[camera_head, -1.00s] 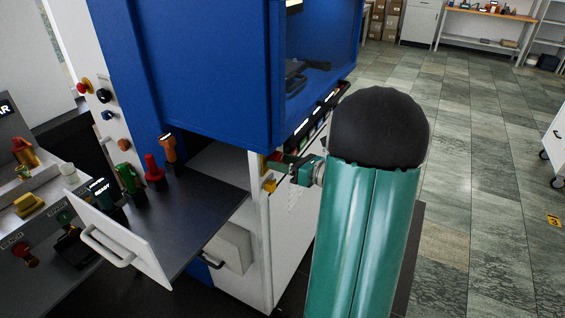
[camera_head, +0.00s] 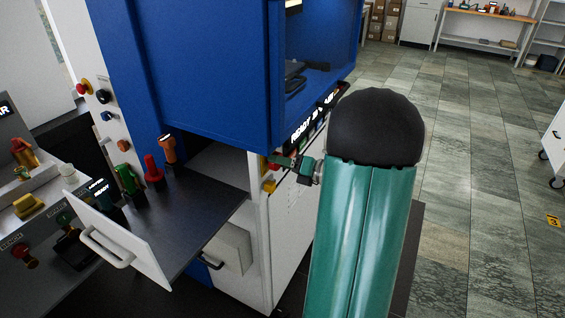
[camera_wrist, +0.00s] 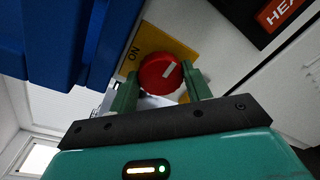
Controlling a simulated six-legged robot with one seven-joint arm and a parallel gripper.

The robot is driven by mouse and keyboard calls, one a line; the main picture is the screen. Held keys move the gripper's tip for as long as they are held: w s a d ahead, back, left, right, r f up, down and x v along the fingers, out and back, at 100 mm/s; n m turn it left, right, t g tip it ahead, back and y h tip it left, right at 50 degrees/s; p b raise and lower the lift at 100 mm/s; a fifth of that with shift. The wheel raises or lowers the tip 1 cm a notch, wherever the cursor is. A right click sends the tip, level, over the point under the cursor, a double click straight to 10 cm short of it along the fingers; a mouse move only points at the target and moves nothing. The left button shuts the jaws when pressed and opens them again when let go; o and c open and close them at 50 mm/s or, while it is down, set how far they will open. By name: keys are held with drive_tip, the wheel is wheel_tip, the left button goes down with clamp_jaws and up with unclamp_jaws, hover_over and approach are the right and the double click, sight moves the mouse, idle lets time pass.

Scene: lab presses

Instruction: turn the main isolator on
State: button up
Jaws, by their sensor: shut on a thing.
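The main isolator is a red rotary knob (camera_wrist: 161,73) on a yellow plate (camera_wrist: 150,45) in the wrist view. The word ON shows on the plate to the knob's left. A white mark on the knob slants toward the upper right of the picture. My gripper (camera_wrist: 160,88) has its two green fingers on either side of the knob and is shut on it. In the head view my gripper (camera_head: 281,162) reaches the front panel under the blue cabinet. The yellow plate (camera_head: 269,186) shows partly there, and the fingers cover much of the knob.
A lit display (camera_head: 308,125) runs along the blue press cabinet (camera_head: 205,75) above my gripper. An open drawer (camera_head: 120,240) with coloured handled tools juts out at left.

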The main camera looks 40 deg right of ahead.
drive_tip(key=shift+s+d, duration=0.1)
drive_tip(key=o, duration=1)
drive_tip(key=shift+c, duration=0.2)
drive_tip(key=v, duration=1.3)
drive_tip(key=shift+s, duration=0.35)
drive_tip(key=shift+r, duration=0.1)
